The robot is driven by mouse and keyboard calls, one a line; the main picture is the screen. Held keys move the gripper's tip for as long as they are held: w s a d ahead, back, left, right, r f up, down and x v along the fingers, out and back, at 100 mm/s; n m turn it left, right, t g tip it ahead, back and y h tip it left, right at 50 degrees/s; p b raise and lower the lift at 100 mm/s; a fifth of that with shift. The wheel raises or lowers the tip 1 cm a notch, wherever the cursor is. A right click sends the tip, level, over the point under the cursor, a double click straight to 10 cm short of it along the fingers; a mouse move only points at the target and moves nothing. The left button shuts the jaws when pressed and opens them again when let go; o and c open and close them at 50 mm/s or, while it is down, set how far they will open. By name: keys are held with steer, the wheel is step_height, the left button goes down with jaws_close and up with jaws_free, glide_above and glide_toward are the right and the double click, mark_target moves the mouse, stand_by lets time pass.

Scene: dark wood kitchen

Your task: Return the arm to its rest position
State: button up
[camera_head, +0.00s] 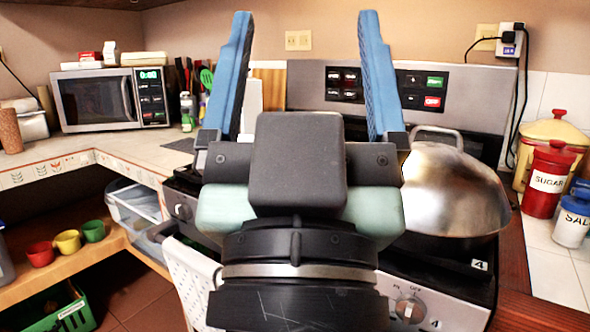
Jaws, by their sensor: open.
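My gripper (306,20) fills the middle of the head view, with its two blue fingers pointing up and spread wide apart. Nothing shows between the fingers. The dark wrist and pale green hand body are below them, close to the camera. The gripper stands in front of the stove, and my arm hides part of the stove top.
A steel domed lid (455,190) is on the stove (400,285), just right of my gripper. Red sugar (545,185) and white salt (573,225) canisters stand at right. A microwave (110,100) is on the left counter.

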step_height(320, 180, up, 33)
steer(key=s+y+p, duration=0.1)
steer(key=p, duration=2.9)
steer(key=shift+s+a+t+p, duration=0.2)
steer(key=shift+a+t+p, duration=0.15)
steer(key=shift+t+p, duration=0.05)
